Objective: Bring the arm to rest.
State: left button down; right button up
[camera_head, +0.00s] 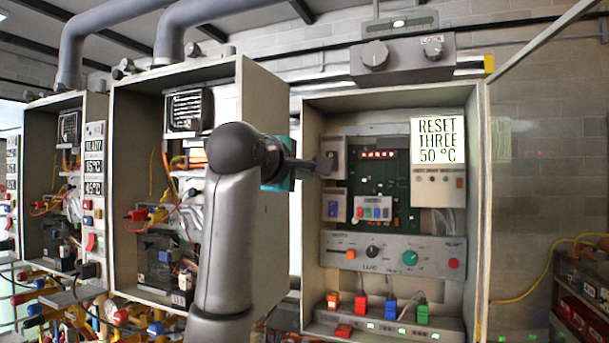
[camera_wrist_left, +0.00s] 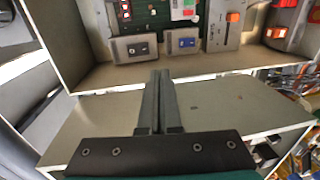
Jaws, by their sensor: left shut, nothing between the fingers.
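My left arm rises in the middle of the head view, and its left gripper (camera_head: 322,165) points right, at the left side of the open heater cabinet (camera_head: 483,200). The gripper is dark and its fingers look closed together. In the left wrist view the two fingers (camera_wrist_left: 160,78) lie side by side with nothing between them. They point toward the cabinet's inside, and its edge and side panel (camera_wrist_left: 220,110) lie beyond and around them. I cannot tell whether the fingertips touch anything. My right gripper is not in view.
The cabinet holds a green circuit board (camera_head: 378,185), a knob panel (camera_head: 390,254) and a sign (camera_head: 437,140) reading "RESET THREE 50 °C". Another open cabinet (camera_head: 262,200) stands just behind my arm. A glass door (camera_head: 545,150) stands open at right. Colored valves and pipes fill the lower left.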

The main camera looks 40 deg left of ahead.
pick_arm(q)
jog(key=shift+f, duration=0.1)
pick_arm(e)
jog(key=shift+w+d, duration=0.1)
